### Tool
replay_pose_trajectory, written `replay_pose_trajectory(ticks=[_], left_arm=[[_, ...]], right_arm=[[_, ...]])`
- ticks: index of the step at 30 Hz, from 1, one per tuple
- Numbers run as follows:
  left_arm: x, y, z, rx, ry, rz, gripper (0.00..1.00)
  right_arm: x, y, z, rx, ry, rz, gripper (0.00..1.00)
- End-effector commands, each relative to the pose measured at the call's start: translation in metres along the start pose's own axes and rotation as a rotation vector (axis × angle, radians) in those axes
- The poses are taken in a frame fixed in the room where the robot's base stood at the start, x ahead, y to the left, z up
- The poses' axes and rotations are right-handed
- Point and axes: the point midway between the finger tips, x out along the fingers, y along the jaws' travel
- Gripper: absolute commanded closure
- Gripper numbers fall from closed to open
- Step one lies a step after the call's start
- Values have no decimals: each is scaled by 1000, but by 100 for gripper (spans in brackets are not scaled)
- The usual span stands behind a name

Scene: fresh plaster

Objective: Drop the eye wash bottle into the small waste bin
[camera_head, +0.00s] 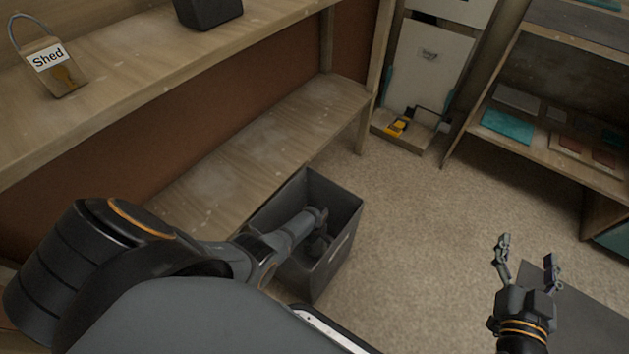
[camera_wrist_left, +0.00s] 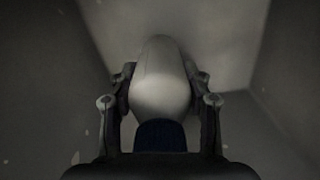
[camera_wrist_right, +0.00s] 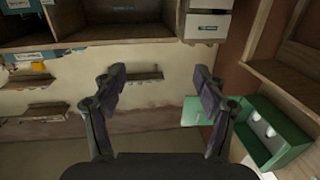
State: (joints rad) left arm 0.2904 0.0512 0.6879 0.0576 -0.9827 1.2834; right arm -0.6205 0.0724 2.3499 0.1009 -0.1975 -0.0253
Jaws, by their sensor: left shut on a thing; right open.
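The small waste bin (camera_head: 340,252) is a dark grey open box on the floor beside the wooden bench. My left arm reaches down into it, and my left gripper (camera_head: 319,232) is inside, below the rim. In the left wrist view my left gripper (camera_wrist_left: 160,100) is shut on the eye wash bottle (camera_wrist_left: 161,80), a pale rounded bottle with a dark blue part near the palm. The bin's inner walls (camera_wrist_left: 270,90) surround it. The bottle is hidden in the head view. My right gripper (camera_head: 527,258) is open and empty at the lower right; it also shows in the right wrist view (camera_wrist_right: 160,85).
A wooden bench (camera_head: 130,75) with a lower shelf (camera_head: 265,135) runs along the left, holding a padlock tagged "Shed" (camera_head: 55,72). Shelving (camera_head: 560,150) stands at the right. The carpeted floor (camera_head: 410,215) between is clear.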

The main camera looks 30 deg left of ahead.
Motion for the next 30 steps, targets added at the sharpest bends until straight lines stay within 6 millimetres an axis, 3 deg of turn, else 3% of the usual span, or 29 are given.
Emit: replay_pose_trajectory(ticks=[30], left_arm=[[4,0,0,0,0,1,93]], right_arm=[[4,0,-34,-10,130,1,28]])
